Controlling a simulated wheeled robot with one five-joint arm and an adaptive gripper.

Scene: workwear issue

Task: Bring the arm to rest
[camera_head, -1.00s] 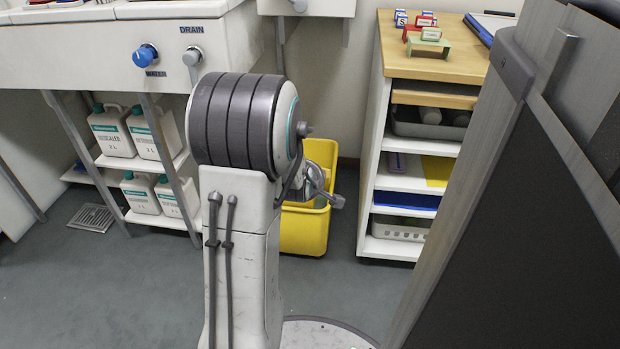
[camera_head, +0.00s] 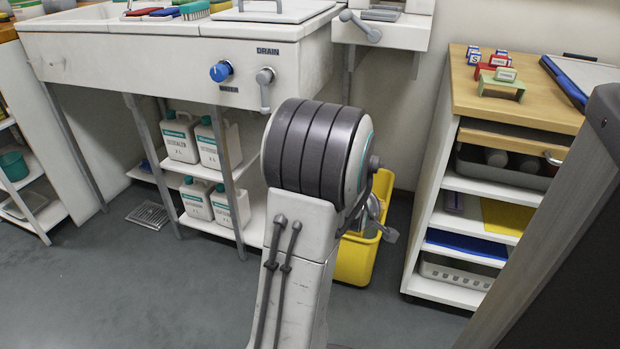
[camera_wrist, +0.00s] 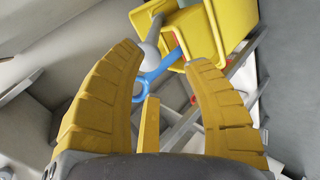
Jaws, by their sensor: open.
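My gripper (camera_wrist: 162,56) shows in the wrist view with its two ribbed yellow fingers spread apart. I see nothing held between them. A narrow yellow piece stands between the fingers lower down; I cannot tell what it is. Beyond the fingertips are a blue ring (camera_wrist: 150,88) and a yellow bin (camera_wrist: 228,25); I cannot tell how far off they are. In the head view my arm's grey ribbed shoulder joint (camera_head: 312,150) sits on its white column. My gripper cannot be made out there. The yellow bin (camera_head: 357,258) stands on the floor, partly hidden behind my arm.
A sink unit (camera_head: 130,65) with a blue knob (camera_head: 220,71) stands at left, white jugs (camera_head: 180,137) on the shelf below. A wood-topped shelf cart (camera_head: 460,95) is at right. A dark panel with a wooden edge fills the lower right. Floor (camera_head: 130,290) at lower left is clear.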

